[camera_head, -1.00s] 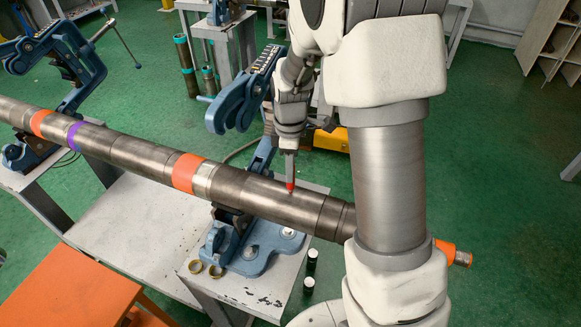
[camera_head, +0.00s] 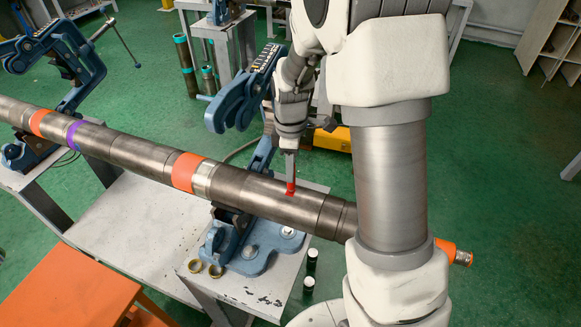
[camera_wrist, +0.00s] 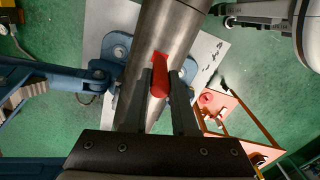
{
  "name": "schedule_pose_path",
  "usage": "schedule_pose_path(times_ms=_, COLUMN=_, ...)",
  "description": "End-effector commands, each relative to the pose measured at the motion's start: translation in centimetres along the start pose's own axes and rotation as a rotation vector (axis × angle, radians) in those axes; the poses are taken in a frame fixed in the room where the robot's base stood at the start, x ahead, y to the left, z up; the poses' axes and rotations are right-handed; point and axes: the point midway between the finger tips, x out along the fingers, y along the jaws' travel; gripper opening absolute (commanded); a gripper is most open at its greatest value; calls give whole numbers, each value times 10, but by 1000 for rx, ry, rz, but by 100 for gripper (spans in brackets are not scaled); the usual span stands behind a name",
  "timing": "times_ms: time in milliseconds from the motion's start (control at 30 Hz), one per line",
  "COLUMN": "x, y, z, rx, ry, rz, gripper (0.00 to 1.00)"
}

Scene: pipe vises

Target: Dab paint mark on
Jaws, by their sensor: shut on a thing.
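A long steel pipe (camera_head: 255,192) with orange and purple bands runs from the far left to the lower right, also seen in the wrist view (camera_wrist: 172,30). My gripper (camera_head: 290,152) is above the pipe, shut on a red-tipped paint marker (camera_head: 291,175). In the wrist view my gripper (camera_wrist: 160,85) has its fingers on both sides of the red marker (camera_wrist: 160,84). The marker's tip touches the top of the pipe. A red paint mark (camera_head: 289,194) shows on the pipe at the tip. It also shows in the wrist view (camera_wrist: 175,67).
A blue pipe vise (camera_head: 246,100) stands open behind the pipe, its base on a grey table (camera_head: 150,225). An orange table (camera_head: 70,295) is at lower left.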

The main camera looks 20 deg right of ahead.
Motion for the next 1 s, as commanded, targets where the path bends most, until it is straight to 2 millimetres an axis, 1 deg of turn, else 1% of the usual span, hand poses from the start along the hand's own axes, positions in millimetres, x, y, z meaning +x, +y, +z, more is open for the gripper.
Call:
schedule_pose_path(times_ms=800, x=-66, y=0, z=0, rx=1, ry=2, rz=2, gripper=0)
schedule_pose_path(times_ms=900, x=-70, y=0, z=0, rx=1, ry=1, rz=1, gripper=0)
schedule_pose_path(times_ms=1000, x=-70, y=0, z=0, rx=1, ry=1, rz=1, gripper=0)
